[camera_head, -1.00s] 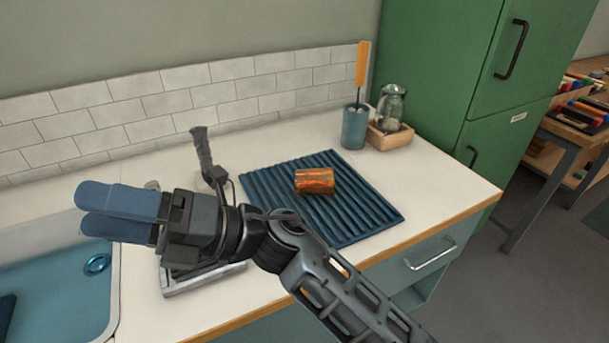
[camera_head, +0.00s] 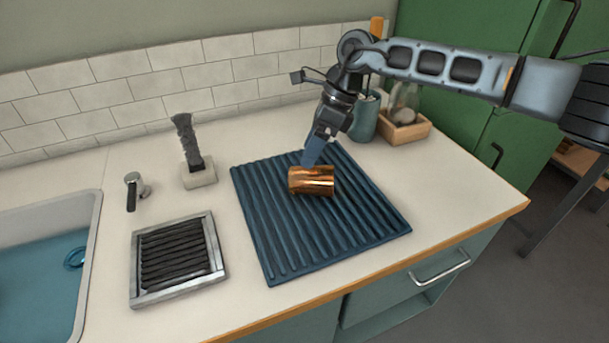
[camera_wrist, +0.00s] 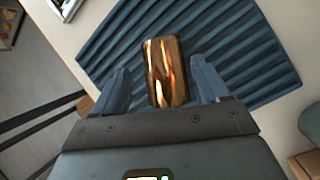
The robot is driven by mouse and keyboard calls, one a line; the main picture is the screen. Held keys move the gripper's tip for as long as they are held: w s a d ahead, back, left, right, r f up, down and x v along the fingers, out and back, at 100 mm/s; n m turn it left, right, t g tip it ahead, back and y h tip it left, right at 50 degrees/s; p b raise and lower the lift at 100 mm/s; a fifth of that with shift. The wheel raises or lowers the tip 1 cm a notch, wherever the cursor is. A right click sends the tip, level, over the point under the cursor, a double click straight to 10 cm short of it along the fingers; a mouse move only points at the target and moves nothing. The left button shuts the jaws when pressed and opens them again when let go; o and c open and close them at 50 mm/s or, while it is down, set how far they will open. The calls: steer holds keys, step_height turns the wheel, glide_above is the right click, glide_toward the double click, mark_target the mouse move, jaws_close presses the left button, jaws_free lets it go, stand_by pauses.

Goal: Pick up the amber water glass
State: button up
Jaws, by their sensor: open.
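The amber water glass (camera_head: 313,181) lies on its side on a ribbed blue mat (camera_head: 345,238). In the wrist view the glass (camera_wrist: 165,72) is shiny and brown-gold, and its near end lies between my two blue fingers. My gripper (camera_head: 307,160) is above the back edge of the glass, pointing down. In the wrist view my gripper (camera_wrist: 162,85) is open, with a finger on each side of the glass and a visible gap on both sides. Whether a fingertip touches the mat is hidden.
A sink (camera_head: 90,215) with a blue basin is at the left. A framed black rack (camera_head: 178,258) and a dark upright handle on a block (camera_head: 198,178) stand left of the mat. A blue cup (camera_head: 365,118) and a wooden box with a jar (camera_head: 404,130) stand behind, to the right.

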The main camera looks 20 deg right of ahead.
mark_target(306, 173)
steer(key=shift+w+d+f, duration=0.1)
steer(key=shift+d+f, duration=0.1)
steer(key=shift+d, duration=0.15)
steer(key=shift+x, duration=0.85)
steer(key=x, duration=0.3)
steer(key=s+d+p+x, duration=0.1)
steer(key=x, duration=0.1)
steer(key=shift+a+f, duration=0.25)
steer(key=shift+f, duration=0.3)
steer(key=c, duration=1)
steer(key=shift+w+r, duration=0.1)
steer(key=shift+r, duration=0.4)
steer(key=r, duration=0.3)
steer(key=shift+s+d+r, duration=0.3)
steer(key=shift+d+r, duration=0.05)
steer(key=shift+d, duration=0.05)
steer(key=s+d+r+b, duration=0.1)
steer(key=s+d+r, duration=0.5)
steer(key=s+d, duration=0.1)
steer(key=shift+s+r, duration=0.2)
steer(key=shift+s, duration=0.45)
